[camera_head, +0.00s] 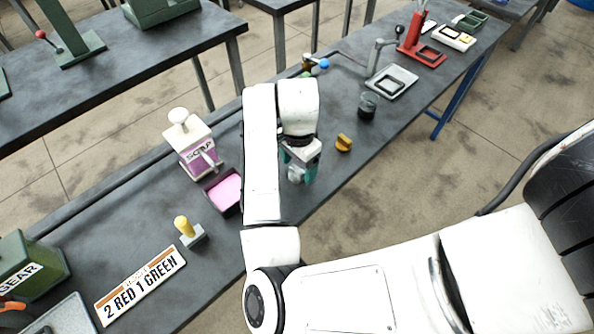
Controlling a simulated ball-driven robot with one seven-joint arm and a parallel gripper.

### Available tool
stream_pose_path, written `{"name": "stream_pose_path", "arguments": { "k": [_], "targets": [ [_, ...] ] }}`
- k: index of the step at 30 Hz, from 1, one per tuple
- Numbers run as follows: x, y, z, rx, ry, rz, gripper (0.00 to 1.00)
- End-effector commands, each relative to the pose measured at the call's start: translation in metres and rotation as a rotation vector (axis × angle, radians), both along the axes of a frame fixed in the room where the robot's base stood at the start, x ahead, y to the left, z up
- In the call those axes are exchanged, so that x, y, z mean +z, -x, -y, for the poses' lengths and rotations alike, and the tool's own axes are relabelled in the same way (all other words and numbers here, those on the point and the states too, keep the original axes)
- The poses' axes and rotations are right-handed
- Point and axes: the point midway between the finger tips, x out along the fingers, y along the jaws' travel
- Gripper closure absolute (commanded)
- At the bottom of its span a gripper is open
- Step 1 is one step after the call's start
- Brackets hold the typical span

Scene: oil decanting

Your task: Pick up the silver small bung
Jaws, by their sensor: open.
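A small silver-grey piece (295,175), which looks like the silver small bung, is on the dark workbench (330,185) near its front edge. My gripper (299,169) points down over it with teal fingers apart, one on either side. The piece shows between the fingers, partly covered by them. I cannot tell whether the fingers touch it. My white arm reaches over the bench and hides part of the top behind it.
A mustard-yellow knob-like piece (344,144) lies close to the right of my gripper, with a dark glass jar (367,106) beyond. Left of my arm are a SCRAP container (190,145), a pink-filled tray (226,191), a yellow-handled piece (187,230) and a lettered sign (140,284).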

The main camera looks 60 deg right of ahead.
Motion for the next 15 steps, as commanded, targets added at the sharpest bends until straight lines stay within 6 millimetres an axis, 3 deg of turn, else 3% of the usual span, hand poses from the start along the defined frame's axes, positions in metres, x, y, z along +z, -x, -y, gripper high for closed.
{"name": "stream_pose_path", "arguments": {
  "k": [4, 11, 15],
  "targets": [
    [-0.014, 0.000, -0.001, 0.002, -0.001, -0.002, 0.24],
    [-0.017, 0.000, 0.000, 0.001, 0.000, 0.000, 0.24],
    [-0.016, 0.000, 0.000, 0.001, 0.000, 0.000, 0.34]
  ]
}}
